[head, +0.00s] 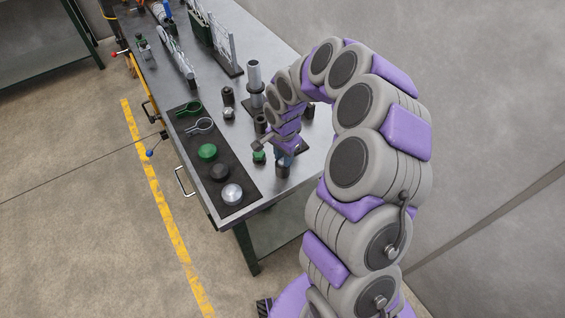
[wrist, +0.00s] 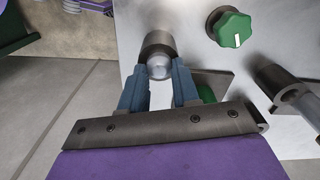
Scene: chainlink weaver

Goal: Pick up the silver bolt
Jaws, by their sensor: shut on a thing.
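In the wrist view, the silver bolt (wrist: 159,66) shows as a shiny rounded silver end below a dark grey cylindrical part (wrist: 158,42). My gripper (wrist: 160,80) has its two blue fingers on either side of the silver end, shut on it. In the head view, my gripper (head: 284,157) points down over the right front part of the workbench. The bolt is mostly hidden there by the gripper; a dark cylinder (head: 283,170) shows just below the fingers. I cannot tell whether the bolt touches the bench.
A green knob (wrist: 232,27) stands close by, and a metal cylinder (wrist: 295,95) lies or stands to the right. A black mat (head: 246,206) on the workbench (head: 262,207) holds green, black and silver round pieces. A metal post (head: 254,74) and racks stand farther back.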

